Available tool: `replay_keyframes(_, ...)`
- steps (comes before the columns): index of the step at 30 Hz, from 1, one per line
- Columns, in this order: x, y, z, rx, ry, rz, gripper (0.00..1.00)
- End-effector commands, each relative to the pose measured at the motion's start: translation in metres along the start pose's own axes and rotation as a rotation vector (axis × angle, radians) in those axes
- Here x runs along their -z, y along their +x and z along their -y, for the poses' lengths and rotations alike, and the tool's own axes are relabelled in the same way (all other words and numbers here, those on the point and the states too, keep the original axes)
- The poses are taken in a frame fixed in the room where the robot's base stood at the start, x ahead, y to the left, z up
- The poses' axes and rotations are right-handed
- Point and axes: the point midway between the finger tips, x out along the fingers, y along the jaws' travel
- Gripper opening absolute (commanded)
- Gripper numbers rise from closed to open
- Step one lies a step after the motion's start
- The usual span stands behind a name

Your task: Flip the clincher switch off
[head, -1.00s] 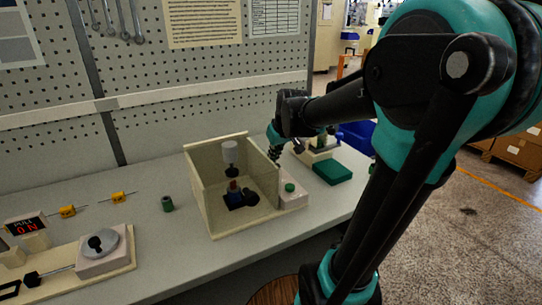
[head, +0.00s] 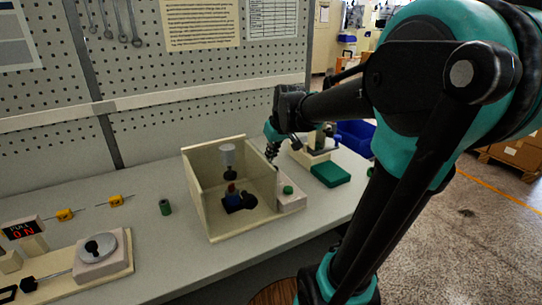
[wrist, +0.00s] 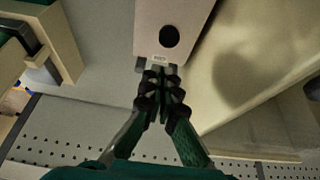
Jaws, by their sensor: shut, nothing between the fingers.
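A pale box (head: 291,202) with a round green button (head: 288,190) on top stands against the right wall of an open-topped cream enclosure (head: 228,222). In the wrist view a pale box (wrist: 192,22) fills the top centre, with a dark round spot (wrist: 169,36) and a small label (wrist: 160,58) near its edge; the label is too small to read. My gripper (wrist: 162,88) is shut and empty, its fingertips at or just short of that labelled edge. In the head view my gripper (head: 271,154) is behind the pale box. I cannot make out a switch lever or its position.
A green block (head: 330,174) and another fixture (head: 312,156) stand to the right. A small green cylinder (head: 165,207) stands left of the enclosure. A display reading "ON" (head: 24,229) and a disc fixture (head: 99,247) are at far left. The enclosure wall is close beside my gripper.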

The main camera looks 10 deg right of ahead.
Motion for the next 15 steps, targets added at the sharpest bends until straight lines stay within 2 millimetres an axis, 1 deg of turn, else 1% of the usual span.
replay_keyframes(5,0.01,0.0,-0.001,0.0,0.0,0.0,0.0)
replay_keyframes(11,0.035,0.0,-0.003,-0.001,0.0,0.0,0.0)
replay_keyframes(12,0.037,-0.002,-0.003,-0.001,0.001,0.0,0.0)
replay_keyframes(15,0.03,-0.016,-0.003,-0.001,0.002,0.0,0.0)
